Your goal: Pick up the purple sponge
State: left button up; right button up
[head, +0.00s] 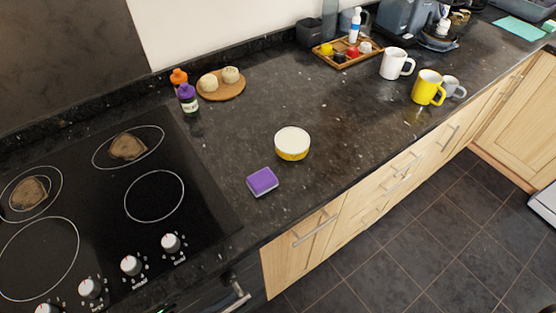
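The purple sponge (262,181) lies flat on the dark granite counter (330,190), near the counter's front edge and just right of the stove. It has a purple top and a paler lower layer. Nothing covers it. Neither my left nor my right gripper shows in the head view.
A yellow and white bowl (292,145) stands just behind and right of the sponge. A black cooktop (110,210) is to the left. Two small bottles (187,98) and a round wooden board (222,86) are behind. Mugs (427,88) and a wooden tray (326,57) stand further right.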

aim_at(263, 181)
jog(key=k+j+z, duration=0.1)
jog(key=k+z, duration=0.2)
jog(key=z, duration=0.2)
jog(key=k+z, duration=0.25)
jog(key=z, duration=0.25)
